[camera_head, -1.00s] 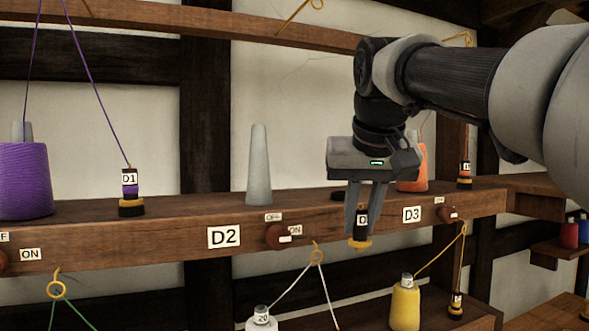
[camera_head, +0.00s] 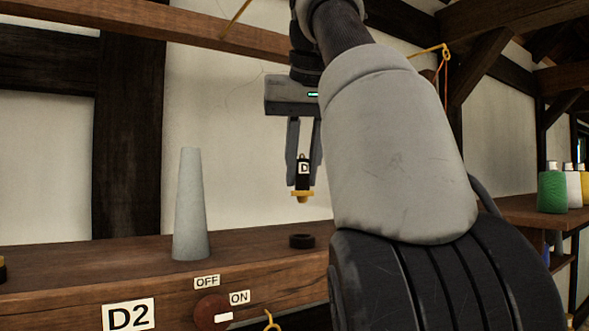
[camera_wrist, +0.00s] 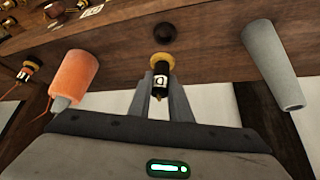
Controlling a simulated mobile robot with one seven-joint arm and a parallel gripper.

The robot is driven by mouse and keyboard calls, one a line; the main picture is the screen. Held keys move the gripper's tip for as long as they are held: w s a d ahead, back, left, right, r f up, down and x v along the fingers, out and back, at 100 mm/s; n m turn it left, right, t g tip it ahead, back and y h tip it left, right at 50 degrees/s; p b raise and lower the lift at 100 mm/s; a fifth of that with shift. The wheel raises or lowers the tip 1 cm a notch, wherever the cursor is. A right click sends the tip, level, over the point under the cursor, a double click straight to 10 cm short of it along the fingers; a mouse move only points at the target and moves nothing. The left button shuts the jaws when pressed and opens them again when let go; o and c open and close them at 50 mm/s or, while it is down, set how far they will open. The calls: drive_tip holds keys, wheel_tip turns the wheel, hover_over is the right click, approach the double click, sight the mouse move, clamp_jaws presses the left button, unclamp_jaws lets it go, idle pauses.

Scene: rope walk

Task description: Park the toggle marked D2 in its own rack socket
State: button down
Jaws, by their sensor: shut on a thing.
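My gripper (camera_head: 303,178) is shut on a small black toggle with a yellow lower end (camera_head: 303,190). Its white label shows a D; the digit is not readable. The toggle hangs upright above the wooden beam (camera_head: 90,270). A dark round socket (camera_head: 302,241) sits on the beam top below it, with a clear gap between. In the wrist view the toggle (camera_wrist: 160,78) is between the fingers, and the dark socket (camera_wrist: 163,33) lies just beyond its yellow end. The D2 sign (camera_head: 128,315) is on the beam's front.
A grey cone (camera_head: 191,205) stands on the beam left of the socket. A red knob (camera_head: 211,308) with OFF and ON labels is on the front. In the wrist view an orange spool (camera_wrist: 75,78) is on the socket's other side. My arm hides the beam's right part.

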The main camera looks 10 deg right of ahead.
sight(304, 188)
drive_tip(key=shift+w, duration=0.25)
drive_tip(key=shift+s+f, duration=0.3)
drive_tip(key=shift+f, duration=0.05)
wheel_tip(304, 188, down, 3)
drive_tip(key=shift+r, duration=0.1)
drive_tip(key=shift+f, duration=1.1)
drive_tip(key=shift+w, duration=0.3)
drive_tip(key=shift+f+b, duration=0.3)
drive_tip(key=shift+f, duration=0.05)
drive_tip(key=c, duration=1.9)
unclamp_jaws()
